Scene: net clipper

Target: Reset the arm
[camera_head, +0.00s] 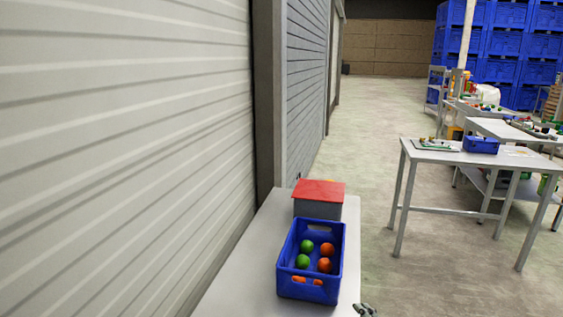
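A small part of a dark gripper (366,310) shows at the bottom edge of the head view, just right of the near table's right edge. It seems to be my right gripper, but most of it is cut off. I cannot tell whether it is open or shut. It is apart from the blue crate. My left gripper and arm are not in view.
A grey table (240,265) stands along the shutter wall (120,140). On it are a blue crate (311,291) with green and orange balls and a red-topped grey box (318,190). Another table (420,155) stands right. Floor between is clear.

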